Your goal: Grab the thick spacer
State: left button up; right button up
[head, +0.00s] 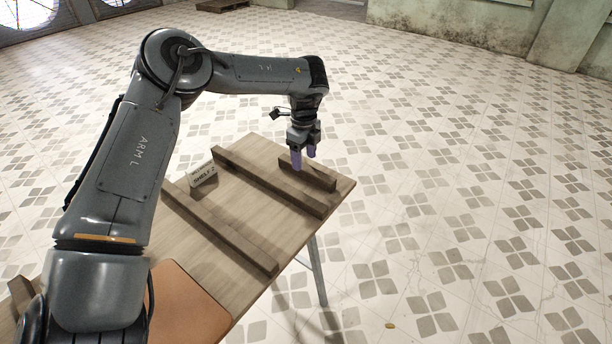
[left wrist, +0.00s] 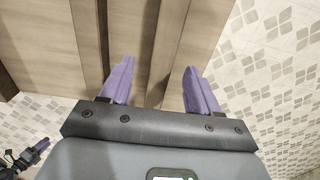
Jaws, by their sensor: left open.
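A short wooden block (head: 318,178), which looks like the thick spacer, lies near the far right edge of the wooden table (head: 250,155). My left gripper (head: 304,162) points down at it, with purple fingers apart. In the left wrist view the fingers (left wrist: 158,88) are open, with a wooden bar (left wrist: 166,45) running lengthwise in the gap between them. I cannot tell whether they touch it. A purple finger and dark parts, seemingly my right gripper (left wrist: 32,155), show at the lower left of the left wrist view; its jaw state is unclear.
Two long wooden bars (head: 265,182) and (head: 220,232) lie across the table. An orange-brown surface (head: 185,305) is at the near end. Tiled floor surrounds the table.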

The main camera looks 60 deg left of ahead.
aim_at(306, 168)
pick_arm(q)
jog(key=f, duration=0.1)
jog(key=f+b, duration=0.1)
jog(key=f, duration=0.1)
jog(key=f+b, duration=0.1)
jog(key=shift+w+d+f, duration=0.15)
jog(key=shift+w+d, duration=0.05)
jog(key=shift+w, duration=0.05)
jog(key=shift+f+b, duration=0.35)
jog(key=shift+f, duration=0.15)
jog(key=shift+r, duration=0.1)
jog(key=c, duration=1.1)
